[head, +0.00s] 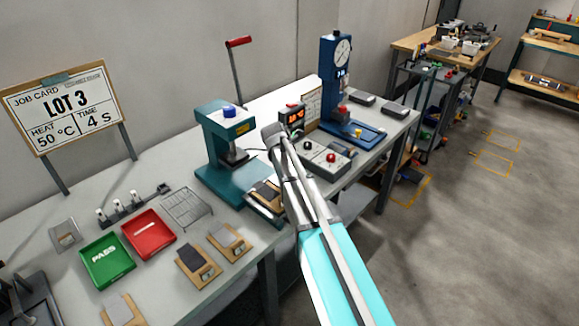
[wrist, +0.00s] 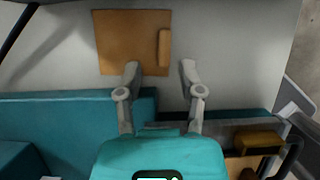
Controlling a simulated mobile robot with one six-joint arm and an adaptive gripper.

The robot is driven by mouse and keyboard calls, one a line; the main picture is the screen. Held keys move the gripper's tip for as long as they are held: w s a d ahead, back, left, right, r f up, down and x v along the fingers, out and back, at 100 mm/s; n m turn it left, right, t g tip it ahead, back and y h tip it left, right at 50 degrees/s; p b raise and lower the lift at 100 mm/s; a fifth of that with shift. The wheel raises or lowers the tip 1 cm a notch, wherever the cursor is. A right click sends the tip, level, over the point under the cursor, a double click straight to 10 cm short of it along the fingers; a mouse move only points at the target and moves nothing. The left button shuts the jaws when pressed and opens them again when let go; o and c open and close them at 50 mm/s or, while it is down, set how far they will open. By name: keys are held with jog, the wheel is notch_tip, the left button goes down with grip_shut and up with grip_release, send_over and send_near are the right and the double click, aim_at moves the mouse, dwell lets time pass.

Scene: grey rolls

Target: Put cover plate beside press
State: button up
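In the wrist view, a flat square orange-brown plate with a raised bar along its right side, which looks like the cover plate (wrist: 125,45), lies on the pale bench top. My gripper (wrist: 159,69) is open and empty. Its left fingertip overlaps the plate's lower edge and its right one is just beyond the plate's right edge; the bar lies ahead, between the finger lines. Contact cannot be told. The teal press (head: 222,150) stands on the bench in the head view; teal bodywork also crosses the wrist view (wrist: 60,125). In the head view my arm hides the gripper and the plate.
A tray (wrist: 258,140) holding a tan block is at lower right in the wrist view. A green tray (head: 107,260), a red tray (head: 149,234), a wire rack (head: 187,207) and several brown boards (head: 198,264) occupy the front bench. A blue gauge stand (head: 336,80) stands behind.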

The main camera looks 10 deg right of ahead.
jog(key=shift+r, duration=0.15)
jog(key=shift+r+p, duration=0.7)
jog(key=shift+p, duration=0.15)
jog(key=p+v, duration=1)
jog(key=v, duration=0.1)
jog(key=shift+a, duration=0.2)
jog(key=shift+s, duration=0.25)
jog(key=s+d+m+g+y, duration=0.1)
jog(key=s+m+y, duration=0.1)
jog(key=s+m, duration=1)
jog(key=s+d+f+m+g+y, duration=0.1)
jog(key=s+d+m, duration=0.1)
jog(key=s+m, duration=1.1)
jog(key=shift+s+d+f+g+y, duration=0.25)
jog(key=shift+s+d+g+y, duration=0.05)
jog(key=shift+s+g+y, duration=0.15)
dwell(0.3)
